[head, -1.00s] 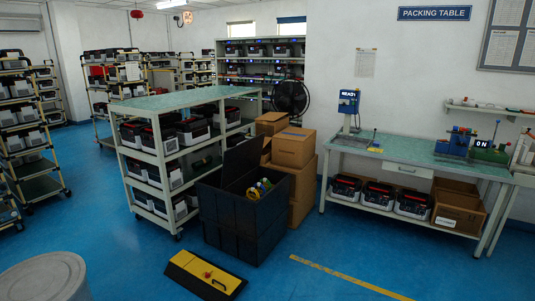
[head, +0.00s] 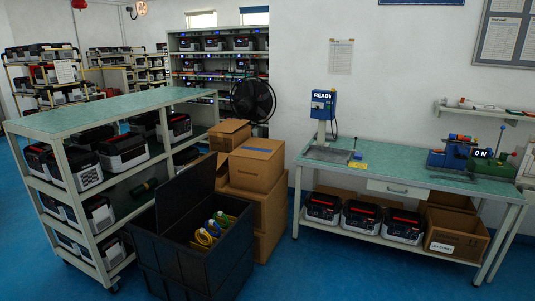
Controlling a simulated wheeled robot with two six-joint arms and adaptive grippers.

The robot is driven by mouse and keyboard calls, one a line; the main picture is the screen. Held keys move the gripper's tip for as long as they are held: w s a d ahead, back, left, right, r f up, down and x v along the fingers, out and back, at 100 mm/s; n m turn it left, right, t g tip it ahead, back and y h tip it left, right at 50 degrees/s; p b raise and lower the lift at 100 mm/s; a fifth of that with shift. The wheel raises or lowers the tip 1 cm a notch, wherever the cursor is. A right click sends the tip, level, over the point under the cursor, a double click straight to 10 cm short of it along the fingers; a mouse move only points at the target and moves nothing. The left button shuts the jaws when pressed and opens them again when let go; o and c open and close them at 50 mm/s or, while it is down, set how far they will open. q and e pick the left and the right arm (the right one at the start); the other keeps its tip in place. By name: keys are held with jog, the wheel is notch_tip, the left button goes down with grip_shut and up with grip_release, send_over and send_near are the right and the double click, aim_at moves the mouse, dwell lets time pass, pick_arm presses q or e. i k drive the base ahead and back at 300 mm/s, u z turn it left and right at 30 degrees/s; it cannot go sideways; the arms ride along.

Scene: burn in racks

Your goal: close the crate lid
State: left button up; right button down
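A large black crate (head: 185,262) stands on the blue floor at the bottom of the head view, left of centre. Its black lid (head: 186,199) is raised and tilted up at the crate's left back side. The crate's mouth is open. Neither of my grippers shows in the head view.
A wheeled shelf cart (head: 130,107) with black and white units stands just left of the crate. Cardboard boxes (head: 257,165) are stacked close behind it. A packing table (head: 420,180) stands to the right.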

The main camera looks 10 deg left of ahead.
aim_at(175, 197)
jog(key=i, duration=2.85)
jog(key=u, duration=2.25)
jog(key=i, duration=0.55)
jog(key=u, duration=0.25)
